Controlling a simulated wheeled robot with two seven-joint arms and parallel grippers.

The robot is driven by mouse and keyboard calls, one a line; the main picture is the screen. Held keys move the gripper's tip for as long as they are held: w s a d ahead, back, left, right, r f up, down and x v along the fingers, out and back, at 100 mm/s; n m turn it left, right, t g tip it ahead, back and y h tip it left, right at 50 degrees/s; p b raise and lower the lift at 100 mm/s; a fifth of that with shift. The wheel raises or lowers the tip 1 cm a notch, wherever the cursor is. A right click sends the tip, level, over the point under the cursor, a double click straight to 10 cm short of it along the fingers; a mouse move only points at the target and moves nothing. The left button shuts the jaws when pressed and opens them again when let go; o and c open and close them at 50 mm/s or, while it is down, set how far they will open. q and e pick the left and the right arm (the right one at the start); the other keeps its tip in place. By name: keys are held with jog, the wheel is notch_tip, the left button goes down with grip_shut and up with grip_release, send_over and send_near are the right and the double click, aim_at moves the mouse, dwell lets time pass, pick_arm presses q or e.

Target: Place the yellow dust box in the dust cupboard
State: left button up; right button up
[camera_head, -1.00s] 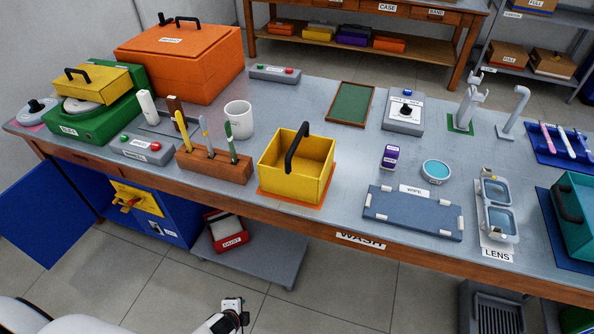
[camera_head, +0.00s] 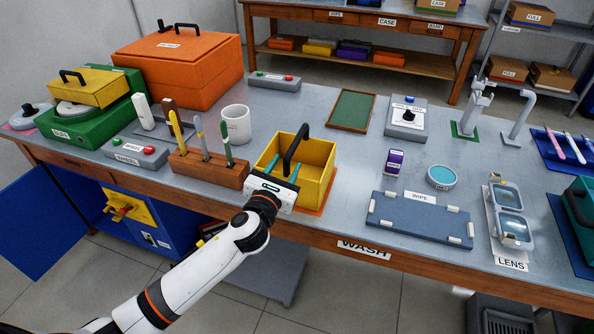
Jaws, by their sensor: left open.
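The yellow dust box (camera_head: 318,186), an open-topped box with a black arched handle (camera_head: 296,146), stands on an orange mat (camera_head: 327,200) at the table's front edge. My left gripper (camera_head: 281,171) is at the box's near left side, its teal fingers apart and reaching over the open top beside the handle. They do not appear closed on it; exact contact is unclear. A blue cupboard (camera_head: 174,249) under the table at left has its door (camera_head: 38,228) swung open and a yellow fitting (camera_head: 126,206) inside; no dust label on it is readable. My right gripper is out of view.
A wooden pen block (camera_head: 208,170) with upright tools stands left of the box, and a white mug (camera_head: 236,124) stands behind it. A blue wipe pad (camera_head: 420,220) lies to the right. A grey low shelf (camera_head: 283,265) is below the table, beside the cupboard.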

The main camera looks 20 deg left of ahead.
aim_at(289, 156)
pick_arm(q)
jog(key=w, duration=0.6)
jog(key=shift+w+a, duration=0.1)
jog(key=shift+w, duration=0.3)
grip_shut()
